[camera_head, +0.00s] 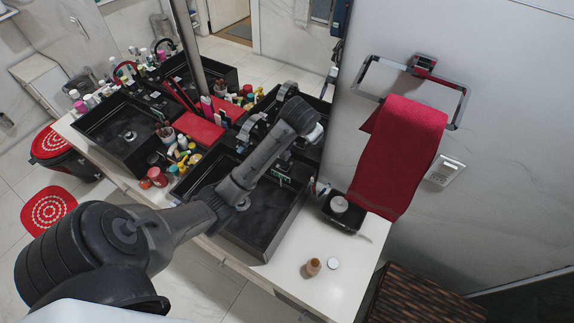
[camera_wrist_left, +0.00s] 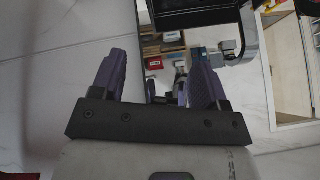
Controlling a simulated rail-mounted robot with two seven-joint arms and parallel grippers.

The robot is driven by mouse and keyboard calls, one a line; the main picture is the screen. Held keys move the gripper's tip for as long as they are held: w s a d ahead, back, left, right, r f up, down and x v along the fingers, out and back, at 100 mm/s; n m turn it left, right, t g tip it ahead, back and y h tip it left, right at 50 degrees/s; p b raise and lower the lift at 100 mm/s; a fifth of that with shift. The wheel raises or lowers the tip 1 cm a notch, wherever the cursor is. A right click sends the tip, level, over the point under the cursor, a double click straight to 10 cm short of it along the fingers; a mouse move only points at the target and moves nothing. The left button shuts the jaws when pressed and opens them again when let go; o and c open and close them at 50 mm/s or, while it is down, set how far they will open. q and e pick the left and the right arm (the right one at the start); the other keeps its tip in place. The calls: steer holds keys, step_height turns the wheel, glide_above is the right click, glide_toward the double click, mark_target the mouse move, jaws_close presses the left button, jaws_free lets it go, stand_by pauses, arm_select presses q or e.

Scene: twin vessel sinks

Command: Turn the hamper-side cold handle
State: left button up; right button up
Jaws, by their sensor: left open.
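The black vessel sink (camera_head: 265,225) on the right is nearest the brown woven hamper-like box (camera_head: 425,295) at the lower right. My left arm crosses over this sink towards its tap area at the mirror side. The cold handle cannot be made out; my arm covers much of that area in the head view. My left gripper (camera_wrist_left: 161,56) is open in the left wrist view, with its two purple fingers apart and nothing seen held between them. Its fingertips are hidden in the head view, so their gap to the handle cannot be told. My right gripper is not in view.
A second black sink (camera_head: 112,130) is at the left. Bottles and red items crowd the counter between the sinks. A red towel (camera_head: 400,150) hangs on the wall.

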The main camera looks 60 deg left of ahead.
arm_select(q)
steer(key=a+f+n+g+h, duration=0.1)
steer(key=a+f+n+g, duration=0.1)
steer(key=a+f, duration=0.35)
steer(key=s+a+f+g+h, duration=0.1)
steer(key=f, duration=0.4)
steer(key=s+a+f+n+g+b, duration=0.1)
steer(key=f, duration=0.4)
steer(key=s+a+f+g+h, duration=0.1)
steer(key=f, duration=0.5)
steer(key=shift+a+h+b, duration=0.3)
steer(key=shift+a, duration=0.05)
steer(key=shift+f, duration=0.9)
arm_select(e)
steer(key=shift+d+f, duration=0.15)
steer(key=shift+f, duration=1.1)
